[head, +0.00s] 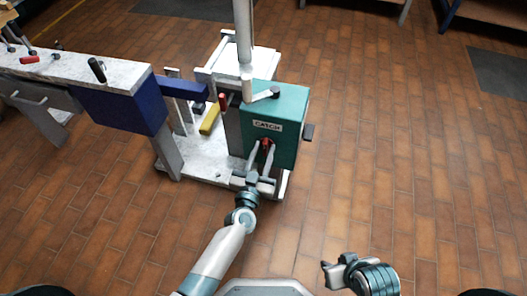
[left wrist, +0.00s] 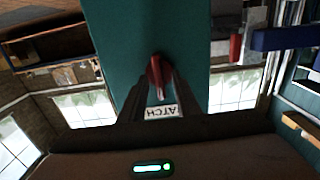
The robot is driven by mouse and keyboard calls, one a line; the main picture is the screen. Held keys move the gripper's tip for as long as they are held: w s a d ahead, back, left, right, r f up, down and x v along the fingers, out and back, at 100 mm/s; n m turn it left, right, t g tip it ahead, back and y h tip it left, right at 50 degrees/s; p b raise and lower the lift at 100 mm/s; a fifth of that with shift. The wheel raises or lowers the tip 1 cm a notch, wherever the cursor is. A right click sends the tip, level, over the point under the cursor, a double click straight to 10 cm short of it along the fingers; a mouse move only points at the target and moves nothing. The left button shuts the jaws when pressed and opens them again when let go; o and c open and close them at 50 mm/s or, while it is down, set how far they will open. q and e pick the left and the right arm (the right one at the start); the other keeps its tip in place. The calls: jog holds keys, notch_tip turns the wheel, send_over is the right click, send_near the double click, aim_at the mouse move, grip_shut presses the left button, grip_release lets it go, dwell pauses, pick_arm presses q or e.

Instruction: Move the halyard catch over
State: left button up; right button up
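A teal box (head: 285,125) labelled CATCH (head: 267,125) stands at the foot of a pale mast (head: 244,40). A red catch handle (head: 267,142) sticks out of its front below the label. My left gripper (head: 264,150) reaches it from the front, with a fingertip on each side of the handle. In the left wrist view the fingers converge on the red handle (left wrist: 157,72) and appear to grip it. The label shows upside down between them, partly hidden by a finger. My right gripper (head: 332,272) hangs low at the front, away from the box; its finger gap is unclear.
A dark blue block and arm (head: 118,105) and a pale bench (head: 70,68) stand left of the box. A red-handled lever (head: 222,101) and a yellow piece (head: 209,120) are beside it. The brick floor to the right is clear.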

pick_arm(q)
grip_shut()
jog(key=shift+n, duration=0.4)
pick_arm(e)
jog(key=shift+s, duration=0.1)
pick_arm(q)
jog(key=n, duration=0.5)
jog(key=n+b, duration=0.1)
jog(key=n, duration=0.5)
jog(key=n+b, duration=0.1)
jog(key=n, duration=0.5)
jog(key=shift+w+a+f, duration=0.1)
jog(key=shift+a+f, duration=0.25)
jog(key=shift+f, duration=0.05)
pick_arm(e)
jog(key=w+a, duration=0.1)
jog(key=w+a+t+y, duration=0.1)
jog(key=shift+a+t, duration=0.3)
jog(key=shift+a, duration=0.05)
